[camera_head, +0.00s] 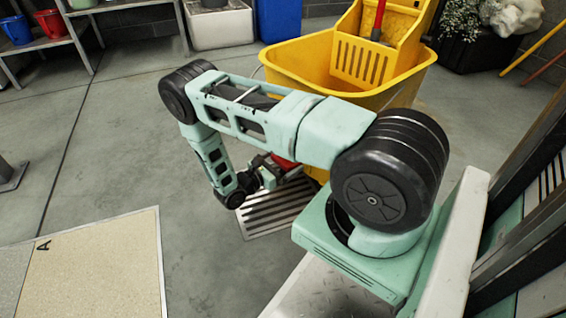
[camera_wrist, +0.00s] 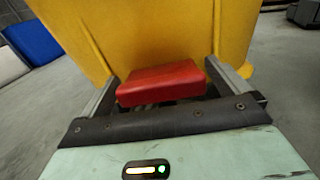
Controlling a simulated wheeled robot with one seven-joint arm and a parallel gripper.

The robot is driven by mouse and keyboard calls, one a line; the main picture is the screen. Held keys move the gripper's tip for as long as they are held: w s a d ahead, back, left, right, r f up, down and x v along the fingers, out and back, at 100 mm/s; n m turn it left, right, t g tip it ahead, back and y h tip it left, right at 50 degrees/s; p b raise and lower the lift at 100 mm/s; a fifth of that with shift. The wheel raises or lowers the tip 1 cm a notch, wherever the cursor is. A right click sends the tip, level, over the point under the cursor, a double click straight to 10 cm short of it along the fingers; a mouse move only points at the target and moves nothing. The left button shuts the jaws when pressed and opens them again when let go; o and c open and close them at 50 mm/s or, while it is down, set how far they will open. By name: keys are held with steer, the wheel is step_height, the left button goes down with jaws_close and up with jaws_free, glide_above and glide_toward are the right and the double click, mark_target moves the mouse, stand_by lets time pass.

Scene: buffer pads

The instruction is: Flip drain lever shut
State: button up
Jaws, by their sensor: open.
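A red lever (camera_wrist: 160,83) sits low on the front of the yellow mop bucket (camera_wrist: 150,35) in the wrist view. My gripper (camera_wrist: 165,75) is open, with one finger on each side of the red lever; I cannot tell whether they touch it. In the head view, the yellow bucket (camera_head: 300,68) stands beyond my arm, and a bit of the red lever (camera_head: 283,161) shows near my gripper (camera_head: 272,170). The lever's mount and the bucket's lower side are mostly hidden.
A slotted floor grate (camera_head: 275,210) lies below my gripper. A tan pad (camera_head: 95,265) marked A lies at left. A shelf with a blue bucket (camera_head: 17,30) and a red bucket (camera_head: 53,23) stands at back left. Grey floor between is clear.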

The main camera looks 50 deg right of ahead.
steer(key=c, duration=0.9)
steer(key=shift+f+h+b, duration=0.35)
steer(key=shift+h+b, duration=0.05)
steer(key=shift+b, duration=0.05)
steer(key=shift+h, duration=0.3)
steer(key=o, duration=0.9)
steer(key=shift+w+a, duration=0.15)
steer(key=shift+a, duration=0.4)
steer(key=p+v, duration=0.5)
steer(key=v, duration=1.1)
steer(key=shift+a, duration=0.15)
steer(key=shift+f, duration=0.1)
